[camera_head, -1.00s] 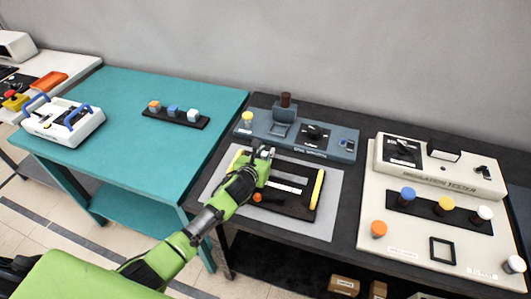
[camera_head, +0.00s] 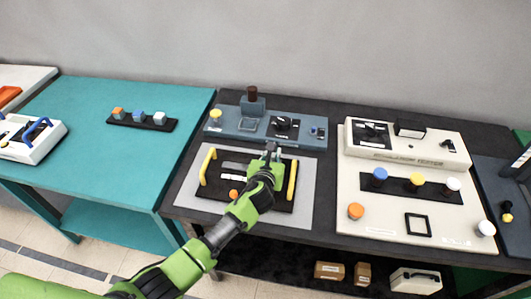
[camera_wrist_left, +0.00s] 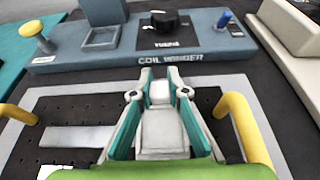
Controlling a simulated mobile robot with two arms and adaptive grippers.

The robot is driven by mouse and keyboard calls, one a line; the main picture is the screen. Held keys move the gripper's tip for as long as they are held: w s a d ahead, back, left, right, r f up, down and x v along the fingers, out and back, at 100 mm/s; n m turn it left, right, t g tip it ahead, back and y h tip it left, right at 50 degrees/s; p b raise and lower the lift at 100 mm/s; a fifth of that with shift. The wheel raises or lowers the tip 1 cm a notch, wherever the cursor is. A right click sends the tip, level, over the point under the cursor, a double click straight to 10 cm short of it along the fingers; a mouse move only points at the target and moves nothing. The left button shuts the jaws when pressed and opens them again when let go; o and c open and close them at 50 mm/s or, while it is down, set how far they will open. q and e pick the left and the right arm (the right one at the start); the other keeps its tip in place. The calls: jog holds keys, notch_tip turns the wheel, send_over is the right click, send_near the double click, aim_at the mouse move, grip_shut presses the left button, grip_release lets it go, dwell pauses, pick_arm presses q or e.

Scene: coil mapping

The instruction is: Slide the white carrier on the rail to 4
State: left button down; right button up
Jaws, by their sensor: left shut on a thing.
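A black board (camera_head: 215,193) with two yellow handles lies on a grey mat on the dark table. A pale strip (camera_head: 234,177), probably part of the rail, shows left of my arm; a pale strip also shows in the left wrist view (camera_wrist_left: 75,137). My left gripper (camera_head: 271,155) is over the board's right part, near the right yellow handle (camera_head: 292,180). In the left wrist view its fingers (camera_wrist_left: 160,76) are shut on a white block (camera_wrist_left: 160,93), which looks like the white carrier. The gripper hides most of it in the head view. I cannot read the number 4.
The blue-grey coil winder panel (camera_head: 255,137) with knobs stands just behind the board. A cream tester (camera_head: 385,218) is to the right. A teal table (camera_head: 90,165) with a row of coloured blocks is to the left. An orange knob (camera_head: 233,194) sits at the board's front.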

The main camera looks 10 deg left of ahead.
pick_arm(q)
jog(key=shift+s+d+f, duration=0.1)
jog(key=shift+d, duration=0.1)
jog(key=c, duration=1.9)
grip_release()
jog(key=shift+d, duration=0.1)
pick_arm(e)
jog(key=shift+d, duration=0.15)
jog(key=shift+s+d, duration=0.1)
jog(key=shift+d, duration=0.1)
pick_arm(q)
jog(key=shift+s+r, duration=0.25)
jog(key=shift+s, duration=0.15)
jog(key=v, duration=1.1)
pick_arm(e)
jog(key=shift+a, duration=0.25)
